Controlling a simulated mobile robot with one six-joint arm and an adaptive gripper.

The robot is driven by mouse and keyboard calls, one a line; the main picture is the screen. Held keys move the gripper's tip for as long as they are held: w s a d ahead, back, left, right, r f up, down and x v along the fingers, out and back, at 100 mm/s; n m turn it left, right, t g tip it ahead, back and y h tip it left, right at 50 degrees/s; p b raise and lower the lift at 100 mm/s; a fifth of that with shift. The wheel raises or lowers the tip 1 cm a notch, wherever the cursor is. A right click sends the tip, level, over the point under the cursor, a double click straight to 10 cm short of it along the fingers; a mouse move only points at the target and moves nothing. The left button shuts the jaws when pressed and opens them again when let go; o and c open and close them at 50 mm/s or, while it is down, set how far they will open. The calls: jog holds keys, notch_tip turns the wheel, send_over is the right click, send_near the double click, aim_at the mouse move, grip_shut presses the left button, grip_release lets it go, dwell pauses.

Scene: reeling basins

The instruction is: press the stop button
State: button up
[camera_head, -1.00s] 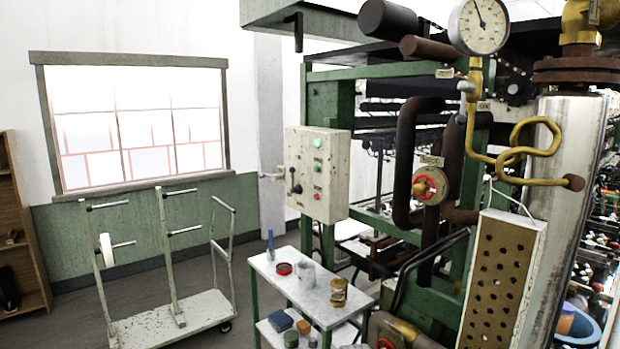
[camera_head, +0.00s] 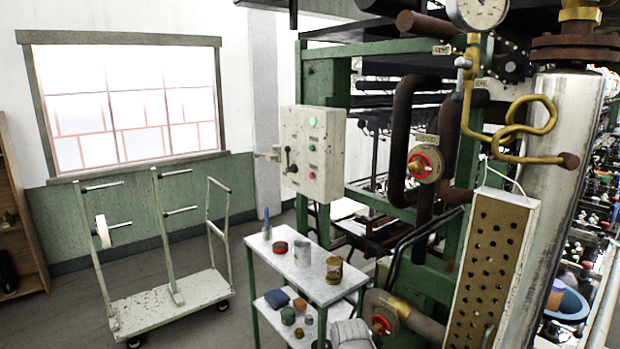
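A pale, worn control box (camera_head: 330,150) is fixed to the green machine frame, near the middle of the view. Its front has a bright green light (camera_head: 312,121) at the top and a green button (camera_head: 312,147) below it. A small red button (camera_head: 312,175) sits lowest in that column; its lettering is too small to read. A dark lever handle (camera_head: 290,162) sticks out to the left of the buttons. Nothing covers the red button. My gripper is not in view.
A white side table (camera_head: 312,283) with tins stands below the box. A wheeled cart (camera_head: 170,303) stands to the left. Pipes with a red valve wheel (camera_head: 424,164) and a perforated panel (camera_head: 494,265) fill the right. Grey floor (camera_head: 225,325) shows between cart and table.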

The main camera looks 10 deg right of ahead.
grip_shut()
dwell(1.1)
